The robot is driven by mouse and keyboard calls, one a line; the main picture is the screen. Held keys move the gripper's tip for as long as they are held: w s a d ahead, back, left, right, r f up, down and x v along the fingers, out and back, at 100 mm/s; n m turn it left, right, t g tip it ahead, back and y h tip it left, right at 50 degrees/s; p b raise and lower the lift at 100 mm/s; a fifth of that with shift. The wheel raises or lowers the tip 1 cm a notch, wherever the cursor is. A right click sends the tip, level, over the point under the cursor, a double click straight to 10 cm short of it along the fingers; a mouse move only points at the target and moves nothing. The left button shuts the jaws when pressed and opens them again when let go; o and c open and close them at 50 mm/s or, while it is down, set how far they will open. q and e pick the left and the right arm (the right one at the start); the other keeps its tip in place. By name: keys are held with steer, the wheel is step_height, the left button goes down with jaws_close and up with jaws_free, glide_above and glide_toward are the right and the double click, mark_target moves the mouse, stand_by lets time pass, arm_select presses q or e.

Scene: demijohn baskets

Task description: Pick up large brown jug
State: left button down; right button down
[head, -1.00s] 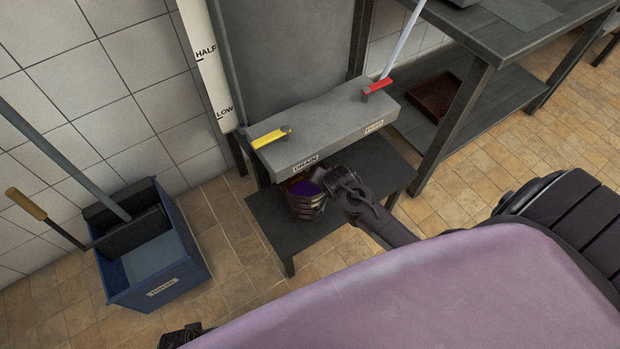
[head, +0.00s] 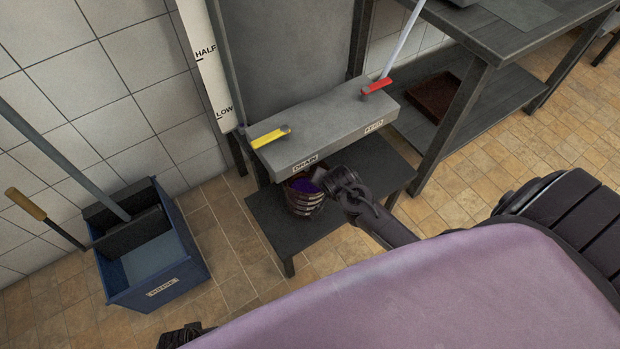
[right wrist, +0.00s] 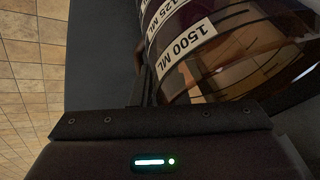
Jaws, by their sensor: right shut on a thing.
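The large brown jug (head: 306,202) stands on the low dark shelf under the grey block marked DRAIN. It is partly hidden by that block and by my right gripper. In the right wrist view the jug (right wrist: 190,65) is see-through brown glass with white volume labels, one reading 1500 ML. My right gripper (head: 324,183) reaches in from the right and is shut on the jug at its near right side. In the right wrist view the jug lies right up against the gripper's front, and the fingertips are mostly hidden.
The grey block (head: 330,137) with a yellow lever (head: 269,137) and a red lever (head: 376,87) overhangs the low shelf (head: 343,220). A blue bucket (head: 158,285) stands on the floor at left. A dark table (head: 480,100) is at right.

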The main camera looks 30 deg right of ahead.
steer(key=shift+w+r, duration=0.2)
steer(key=shift+w, duration=0.05)
stand_by(0.6)
steer(key=shift+w+r, duration=0.15)
steer(key=shift+r, duration=0.05)
steer(key=shift+f, duration=0.1)
